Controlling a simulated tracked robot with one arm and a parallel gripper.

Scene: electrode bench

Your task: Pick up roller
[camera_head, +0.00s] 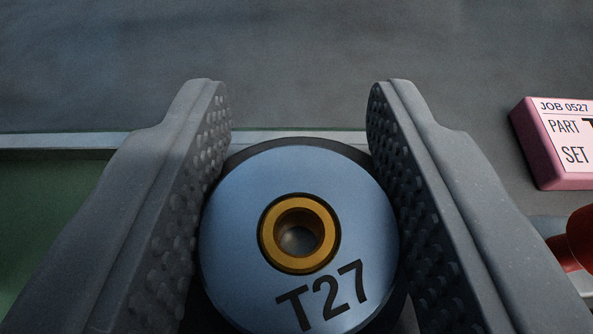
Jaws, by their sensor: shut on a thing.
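The roller (235,245) is a round piece with a blue-grey end face marked T27, a brass ring (267,235) around its centre hole and a dark outer body. It fills the lower middle of the view, with its end face toward the camera. My gripper (299,112) has one textured finger on each side of the roller, and both press against its sides. The lower part of the roller is cut off by the bottom edge of the picture, and its far end is hidden behind the face.
A pink block (553,145) with a label reading JOB 0527, PART and SET is at the right. Below it is a red rounded object (580,240), partly cut off. A green surface (50,200) with a pale edge is at the left. The grey area beyond the fingertips is clear.

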